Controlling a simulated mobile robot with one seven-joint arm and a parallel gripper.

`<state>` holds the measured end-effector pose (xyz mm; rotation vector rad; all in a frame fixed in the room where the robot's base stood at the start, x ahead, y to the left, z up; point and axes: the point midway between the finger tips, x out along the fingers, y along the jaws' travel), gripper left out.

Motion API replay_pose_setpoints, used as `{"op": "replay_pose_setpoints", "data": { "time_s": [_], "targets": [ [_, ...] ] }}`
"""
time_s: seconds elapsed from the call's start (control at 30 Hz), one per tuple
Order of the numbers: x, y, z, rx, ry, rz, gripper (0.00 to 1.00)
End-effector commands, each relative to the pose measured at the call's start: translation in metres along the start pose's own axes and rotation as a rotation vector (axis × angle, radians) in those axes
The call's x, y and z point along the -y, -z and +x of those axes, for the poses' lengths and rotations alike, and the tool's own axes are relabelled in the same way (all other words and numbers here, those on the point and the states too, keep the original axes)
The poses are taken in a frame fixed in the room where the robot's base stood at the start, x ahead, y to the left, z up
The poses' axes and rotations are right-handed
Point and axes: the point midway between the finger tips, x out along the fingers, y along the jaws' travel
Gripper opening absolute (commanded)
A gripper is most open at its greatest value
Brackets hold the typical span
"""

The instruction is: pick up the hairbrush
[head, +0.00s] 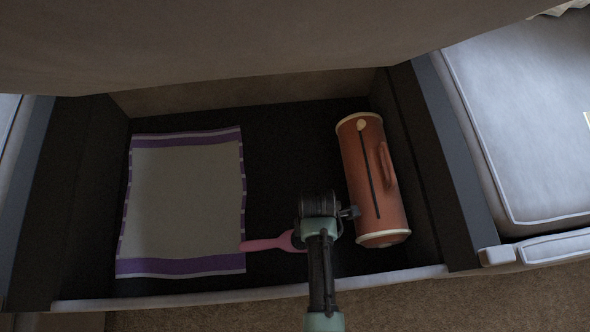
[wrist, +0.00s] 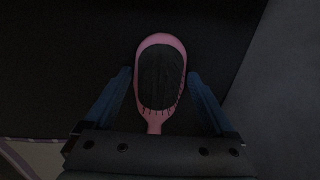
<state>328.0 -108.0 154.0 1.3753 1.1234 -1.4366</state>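The hairbrush (wrist: 160,128) is pink with a dark oval bristle pad. In the wrist view its head lies between the two blue fingers of my gripper (wrist: 160,88), with a gap on each side. The fingers are open. In the head view the pink handle (head: 268,244) points left and its tip meets the edge of a cloth. My gripper and arm hide the brush head there. The brush lies on the dark floor of a storage bay. I cannot tell how far the fingertips are above that floor.
A purple-edged grey cloth (head: 185,200) lies flat at left in the bay. A red-brown cylinder with a handle (head: 368,180) lies close to the right of my gripper. Dark walls (head: 412,150) and a pale front edge (head: 200,301) bound the bay; a brown panel (head: 250,45) overhangs it.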

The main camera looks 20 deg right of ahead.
Motion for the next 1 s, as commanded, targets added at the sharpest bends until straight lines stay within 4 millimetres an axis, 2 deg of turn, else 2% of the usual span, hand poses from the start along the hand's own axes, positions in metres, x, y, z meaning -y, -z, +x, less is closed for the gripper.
{"op": "replay_pose_setpoints", "data": {
  "time_s": [0.03,0.33,0.67,0.87,1.0],
  "targets": [
    [0.000,0.000,0.000,0.000,0.000,0.000,0.78],
    [0.000,0.000,0.000,0.000,0.000,0.000,0.25],
    [0.000,0.000,-0.005,0.000,-0.001,0.000,0.25],
    [0.001,0.000,-0.026,0.000,-0.001,-0.001,0.25],
    [0.003,0.000,-0.051,0.000,-0.001,-0.001,0.25]
  ]
}}
